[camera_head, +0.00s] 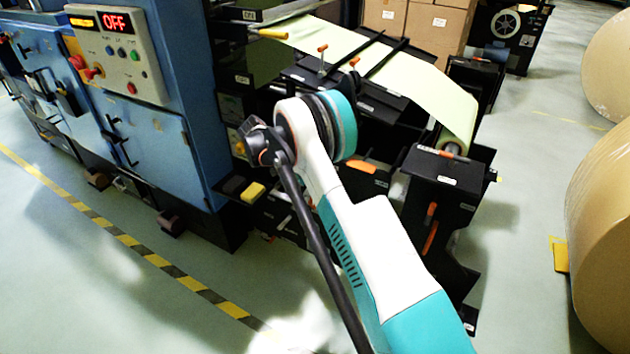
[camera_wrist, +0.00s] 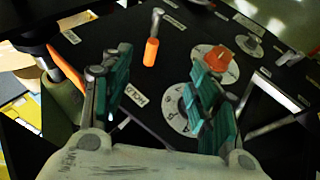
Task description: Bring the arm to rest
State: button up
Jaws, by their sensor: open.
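The fingers are over a black panel (camera_wrist: 120,30) with a label reading HOLD. The right finger overlaps a round dial plate and is close to an orange knob (camera_wrist: 222,60); I cannot tell whether they touch. An orange-handled lever (camera_wrist: 152,48) stands beyond the fingers.
A blue cabinet (camera_head: 200,130) has a control box (camera_head: 115,50) reading OFF. A pale web (camera_head: 370,60) runs across the black frame. Large kraft rolls (camera_head: 610,210) stand at right. Cartons (camera_head: 435,25) are behind. Floor is clear at left around the striped line (camera_head: 140,250).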

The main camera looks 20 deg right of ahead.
jog(key=shift+a+r, duration=0.1)
dwell(0.4)
jog(key=s+a+r+n+t+y, duration=0.25)
jog(key=s+r, duration=0.55)
jog(key=r, duration=0.4)
jog(key=s+a+r+n+t+y, duration=0.1)
jog(key=s+a+r+n+t, duration=0.15)
jog(key=s+r, duration=0.75)
jog(key=s+a+r+n+t+y, duration=0.1)
jog(key=s+a+n+t+y, duration=0.1)
jog(key=s, duration=0.9)
jog(key=s+a+r+n+t+y, duration=0.1)
jog(key=s+a+n+t+y, duration=0.1)
jog(key=s, duration=0.9)
jog(key=shift+s+a+r, duration=0.35)
jog(key=shift+s+a, duration=0.05)
jog(key=shift+a, duration=0.5)
